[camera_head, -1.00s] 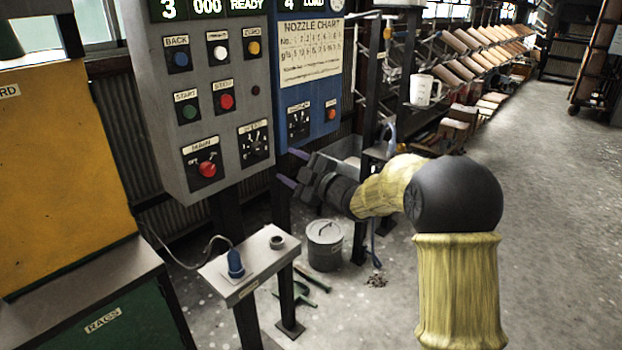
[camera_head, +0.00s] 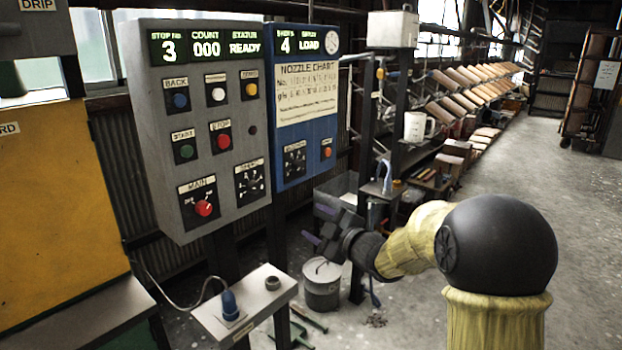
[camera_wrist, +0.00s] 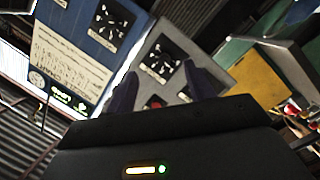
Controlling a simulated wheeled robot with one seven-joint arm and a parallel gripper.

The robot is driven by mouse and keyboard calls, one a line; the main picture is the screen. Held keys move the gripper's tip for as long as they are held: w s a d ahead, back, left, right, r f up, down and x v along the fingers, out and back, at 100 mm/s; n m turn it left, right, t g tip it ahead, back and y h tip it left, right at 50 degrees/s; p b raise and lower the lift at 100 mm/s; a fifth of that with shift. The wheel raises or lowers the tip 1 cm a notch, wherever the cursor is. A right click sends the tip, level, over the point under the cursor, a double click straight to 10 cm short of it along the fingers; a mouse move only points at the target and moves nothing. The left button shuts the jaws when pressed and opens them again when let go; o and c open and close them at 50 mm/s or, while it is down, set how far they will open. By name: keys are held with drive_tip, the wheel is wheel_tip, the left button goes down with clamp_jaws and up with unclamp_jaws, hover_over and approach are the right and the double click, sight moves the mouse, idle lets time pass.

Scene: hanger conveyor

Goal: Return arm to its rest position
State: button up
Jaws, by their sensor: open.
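My gripper (camera_head: 318,228) is in the lower middle of the head view, in front of the control panels and clear of them. Its two dark fingers are apart with nothing between them. In the wrist view the open fingers (camera_wrist: 160,92) point toward the panels. My arm is bent, with its yellow sleeve and dark round joint at the lower right of the head view. The grey control panel (camera_head: 230,135) carries several buttons, a red MAIN knob (camera_head: 203,208) and a display reading 3, 000, READY. The blue panel (camera_head: 290,150) stands to its right with a nozzle chart.
A small shelf (camera_head: 262,305) with a blue plug stands low in front of the grey panel. A lidded bucket (camera_head: 321,285) is on the floor below my gripper. A yellow cabinet (camera_head: 60,200) is at left. Racks line the back right; the floor (camera_head: 580,220) at right is open.

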drive_tip(key=s+d+f+m+g+h, duration=0.3)
drive_tip(key=s+d+f+m+h, duration=0.6)
drive_tip(key=s+d+f+m, duration=0.2)
drive_tip(key=s+d+f+m+g+h, duration=0.1)
drive_tip(key=s+d+f+m+g, duration=0.2)
drive_tip(key=s, duration=0.6)
drive_tip(key=s+f+m+g+h, duration=0.1)
drive_tip(key=s+f+m+g, duration=0.25)
drive_tip(key=s, duration=0.65)
wheel_tip(320, 180, up, 22)
drive_tip(key=g+p, duration=0.1)
drive_tip(key=p, duration=2)
drive_tip(key=shift+w, duration=0.2)
drive_tip(key=shift+f, duration=0.1)
